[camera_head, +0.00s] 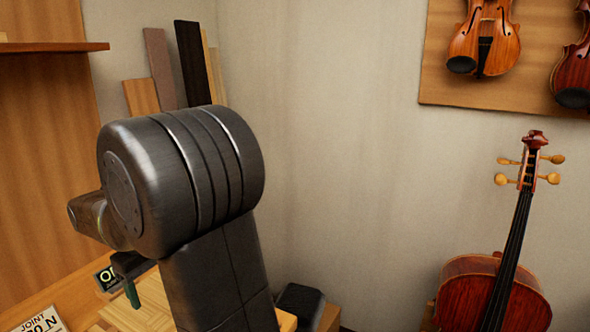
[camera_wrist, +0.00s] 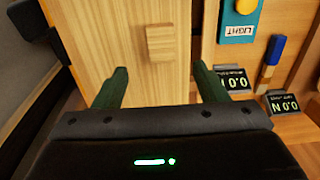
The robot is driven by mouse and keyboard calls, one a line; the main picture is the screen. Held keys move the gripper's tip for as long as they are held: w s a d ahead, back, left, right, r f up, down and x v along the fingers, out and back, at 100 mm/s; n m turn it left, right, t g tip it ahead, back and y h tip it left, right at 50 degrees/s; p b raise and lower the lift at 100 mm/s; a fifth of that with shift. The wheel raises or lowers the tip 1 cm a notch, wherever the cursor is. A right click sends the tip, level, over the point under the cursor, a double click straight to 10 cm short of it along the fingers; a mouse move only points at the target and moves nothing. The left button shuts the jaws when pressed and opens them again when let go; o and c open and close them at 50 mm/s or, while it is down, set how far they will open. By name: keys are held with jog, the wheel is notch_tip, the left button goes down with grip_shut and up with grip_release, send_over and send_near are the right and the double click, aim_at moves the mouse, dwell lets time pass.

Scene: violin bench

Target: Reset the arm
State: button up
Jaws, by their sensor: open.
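My gripper (camera_wrist: 160,70) is open, with its two green fingers spread wide and nothing between them. In the wrist view the fingers hang over a pale wooden surface. A small square wooden block (camera_wrist: 160,43) sits on that surface, beyond the fingertips and apart from them. In the head view my arm is bent in front of the bench's left part. Only a green finger of my gripper (camera_head: 132,292) shows low at the left; the rest of it is mostly hidden behind my arm.
A cello (camera_head: 490,295) stands at the right, violins (camera_head: 485,40) hang above. Wood strips (camera_head: 160,70) lean in the corner. A shelf (camera_head: 50,47) juts out left.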

aim_at(159, 322)
notch_tip(159, 322, down, 9)
jog(key=shift+f, duration=0.2)
jog(key=shift+s+a, duration=0.1)
jog(key=shift+s, duration=0.15)
